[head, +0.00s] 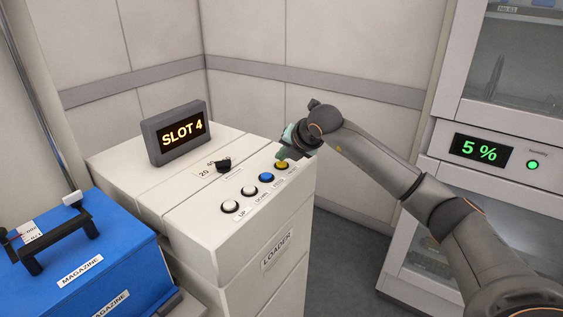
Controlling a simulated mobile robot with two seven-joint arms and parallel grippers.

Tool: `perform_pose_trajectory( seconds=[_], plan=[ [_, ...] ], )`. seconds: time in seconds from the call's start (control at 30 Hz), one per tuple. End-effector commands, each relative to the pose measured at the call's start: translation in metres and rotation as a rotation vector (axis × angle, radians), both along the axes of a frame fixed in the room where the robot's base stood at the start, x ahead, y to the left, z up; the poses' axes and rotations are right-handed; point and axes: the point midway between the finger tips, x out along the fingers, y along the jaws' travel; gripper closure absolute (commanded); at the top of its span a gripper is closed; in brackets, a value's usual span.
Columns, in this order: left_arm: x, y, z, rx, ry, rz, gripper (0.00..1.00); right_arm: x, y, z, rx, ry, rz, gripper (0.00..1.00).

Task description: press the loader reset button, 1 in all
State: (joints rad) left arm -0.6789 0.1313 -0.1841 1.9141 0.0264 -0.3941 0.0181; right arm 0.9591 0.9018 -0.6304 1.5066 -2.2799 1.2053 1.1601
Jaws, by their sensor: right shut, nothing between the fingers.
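The loader (262,222) is a white cabinet with a row of buttons along the right edge of its top. Two white buttons (230,207) are nearest, then a blue button (266,178), then a yellow button (281,165) at the far end. The small label beside the yellow button is hard to read. My right gripper (284,155) is shut and empty, with its greenish fingertips right at the far side of the yellow button. I cannot tell whether they touch it. My left gripper is not in view.
A blue magazine (130,262) with a black handle is at the left. A cabinet (485,175) showing 5 % with a green light stands at the right. Floor shows between.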

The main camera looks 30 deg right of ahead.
Motion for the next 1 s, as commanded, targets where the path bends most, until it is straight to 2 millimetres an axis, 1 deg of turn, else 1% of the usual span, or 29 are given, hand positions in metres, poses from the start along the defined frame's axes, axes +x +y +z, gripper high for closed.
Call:
perform_pose_trajectory(
  seconds=[0.03, 0.1, 0.4, 0.53, 1.0],
  plan=[
    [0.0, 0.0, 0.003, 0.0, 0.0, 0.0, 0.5, 0.0, 0.0, 0.005, 0.0, -0.001, 0.001, 1.0],
    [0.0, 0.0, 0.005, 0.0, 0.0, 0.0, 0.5, 0.0, 0.0, 0.008, 0.0, -0.002, 0.001, 1.0],
    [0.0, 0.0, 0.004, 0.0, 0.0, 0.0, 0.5, 0.0, 0.0, 0.008, 0.0, -0.002, 0.001, 1.0],
    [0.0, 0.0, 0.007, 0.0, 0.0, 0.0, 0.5, 0.0, 0.0, 0.013, 0.0, -0.004, 0.001, 1.0],
    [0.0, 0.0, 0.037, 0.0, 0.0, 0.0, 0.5, 0.001, 0.0, 0.057, 0.0, -0.004, 0.001, 1.0]
  ],
)
